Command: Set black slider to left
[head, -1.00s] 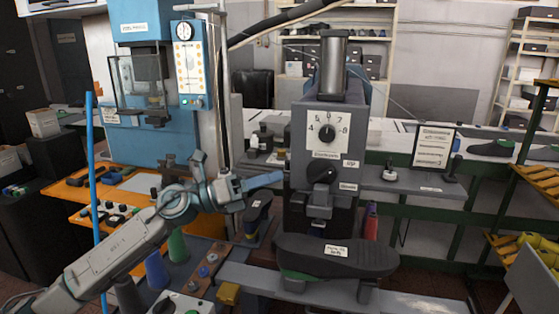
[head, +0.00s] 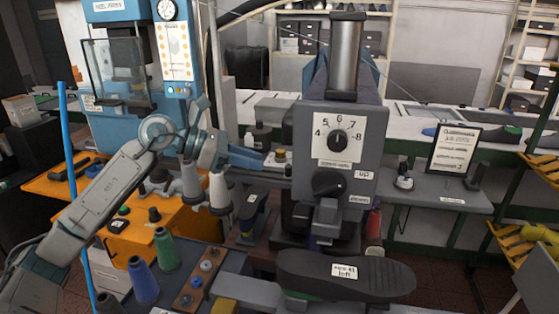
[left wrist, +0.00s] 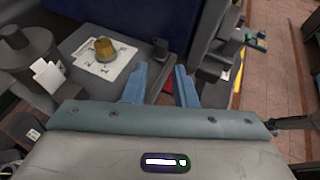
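A grey machine (head: 368,125) stands in the middle of the head view. Its front has a white dial (head: 337,139) and, under it, a black rotary knob (head: 328,184) beside a label reading "up". Below the knob a small dark lever block (head: 327,216) sticks out; I cannot tell whether it is the black slider or which side it is set to. My left gripper (head: 262,162) is left of the machine, apart from its front. In the left wrist view its blue fingers (left wrist: 160,84) are spread with nothing between them. My right gripper is not seen.
A black shoe sole (head: 345,275) labelled "left" juts out below the machine's front. Thread spools (head: 165,249) stand at the lower left. A framed sign (head: 453,150) stands on the right bench. A brass knob on a white card (left wrist: 106,50) shows in the left wrist view.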

